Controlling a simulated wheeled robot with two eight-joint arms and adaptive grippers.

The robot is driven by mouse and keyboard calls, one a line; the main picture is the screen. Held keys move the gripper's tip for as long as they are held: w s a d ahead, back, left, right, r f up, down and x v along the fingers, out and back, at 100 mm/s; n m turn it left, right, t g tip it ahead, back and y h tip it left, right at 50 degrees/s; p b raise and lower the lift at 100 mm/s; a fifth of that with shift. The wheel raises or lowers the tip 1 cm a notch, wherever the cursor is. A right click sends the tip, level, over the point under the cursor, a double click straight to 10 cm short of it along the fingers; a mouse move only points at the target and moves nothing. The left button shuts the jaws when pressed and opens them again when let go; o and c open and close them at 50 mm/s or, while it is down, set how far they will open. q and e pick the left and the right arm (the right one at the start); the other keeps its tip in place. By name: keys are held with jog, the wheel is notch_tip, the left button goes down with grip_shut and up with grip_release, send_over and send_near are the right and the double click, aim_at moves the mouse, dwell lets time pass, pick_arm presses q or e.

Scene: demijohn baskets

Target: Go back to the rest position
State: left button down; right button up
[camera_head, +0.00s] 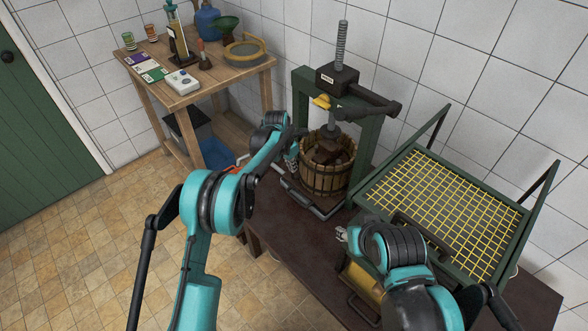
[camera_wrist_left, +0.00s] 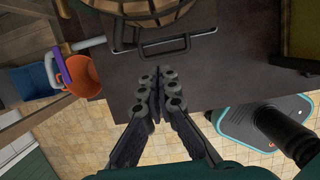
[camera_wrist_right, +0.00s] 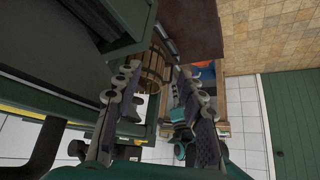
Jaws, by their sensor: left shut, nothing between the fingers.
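My left arm comes in from the left in the head view, and its gripper (camera_head: 292,156) is beside the slatted wooden basket (camera_head: 326,178) of the press, partly hidden by my own arm. In the left wrist view the left gripper (camera_wrist_left: 157,92) has its fingers together with nothing between them, above the dark table (camera_wrist_left: 225,80). A tray handle (camera_wrist_left: 165,46) lies just beyond the tips. My right gripper (camera_wrist_right: 158,85) is spread open and empty in the right wrist view; in the head view it is mostly hidden behind my right arm.
The green press frame (camera_head: 301,100) stands behind the basket. A green rack with yellow mesh (camera_head: 440,205) is close to my right arm. A wooden side table (camera_head: 215,79) holds bottles and small items. An orange container (camera_wrist_left: 82,75) shows at left in the left wrist view. Floor at left is clear.

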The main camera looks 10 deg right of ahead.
pick_arm(q)
jog(key=shift+r, duration=0.15)
dwell(0.3)
jog(key=s+a+r+m+t, duration=0.1)
jog(key=s+a+r+m, duration=0.35)
jog(key=r, duration=0.35)
jog(key=s+a+r+m+t, duration=0.1)
jog(key=s+a+r+m, duration=0.4)
jog(key=r, duration=0.4)
jog(key=s+a+r+m+t+y, duration=0.1)
jog(key=s+a+r+m, duration=0.1)
jog(key=s+a+m, duration=0.3)
jog(key=s+a+r+m+t, duration=0.1)
jog(key=s+a+r, duration=0.25)
jog(key=s, duration=0.35)
jog(key=s+a+f+m, duration=0.2)
jog(key=s+m, duration=0.3)
jog(key=s, duration=0.3)
jog(key=s+a+f+m+t+y, duration=0.1)
jog(key=s+a+f+m, duration=0.2)
jog(key=s, duration=0.5)
jog(key=shift+a+m+t, duration=0.3)
jog(key=shift+a+m, duration=0.4)
jog(key=shift+m, duration=0.35)
jog(key=shift+s, duration=0.1)
